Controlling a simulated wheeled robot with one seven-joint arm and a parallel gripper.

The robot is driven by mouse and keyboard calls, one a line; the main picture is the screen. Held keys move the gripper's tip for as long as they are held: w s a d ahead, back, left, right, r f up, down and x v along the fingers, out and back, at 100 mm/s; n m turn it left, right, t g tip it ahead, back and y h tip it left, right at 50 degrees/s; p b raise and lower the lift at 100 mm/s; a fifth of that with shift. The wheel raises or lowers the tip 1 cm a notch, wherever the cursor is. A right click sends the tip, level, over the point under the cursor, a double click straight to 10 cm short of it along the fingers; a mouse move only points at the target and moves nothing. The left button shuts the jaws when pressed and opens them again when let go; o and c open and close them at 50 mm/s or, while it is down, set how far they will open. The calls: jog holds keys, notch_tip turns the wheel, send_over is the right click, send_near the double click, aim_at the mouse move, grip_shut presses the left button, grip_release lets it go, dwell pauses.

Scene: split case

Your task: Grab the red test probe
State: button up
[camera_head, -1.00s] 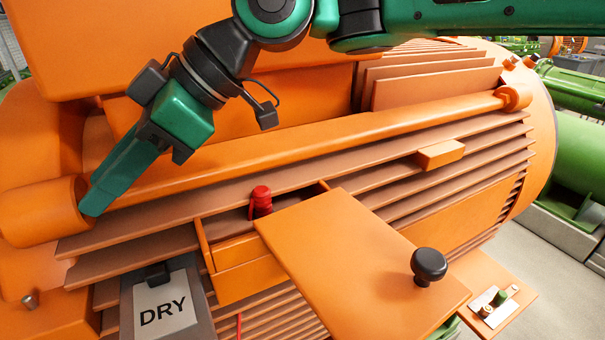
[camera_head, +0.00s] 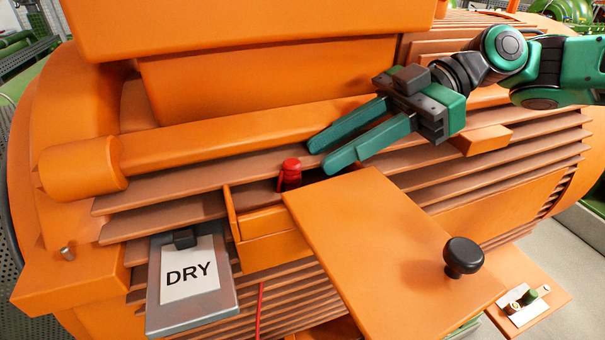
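The red test probe (camera_head: 290,173) stands upright in an open orange compartment (camera_head: 268,221) on the side of the orange machine. Only its red upper part shows; its lower end is hidden in the compartment. My gripper (camera_head: 318,159) is to the right of the probe, with its two green fingers spread and pointing left and slightly down. The fingertips are a short way from the probe in the picture, and nothing is between them. Whether they are level with the probe in depth is hard to tell.
An orange cover plate (camera_head: 375,255) with a black knob (camera_head: 463,257) lies to the right of the compartment. A thick orange bar (camera_head: 215,142) runs behind the probe. Thin fins surround the opening.

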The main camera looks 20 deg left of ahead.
aim_at(300, 165)
jog(key=shift+x, duration=3.35)
jog(key=shift+w+a+r, duration=0.1)
jog(key=shift+c, duration=0.3)
grip_shut()
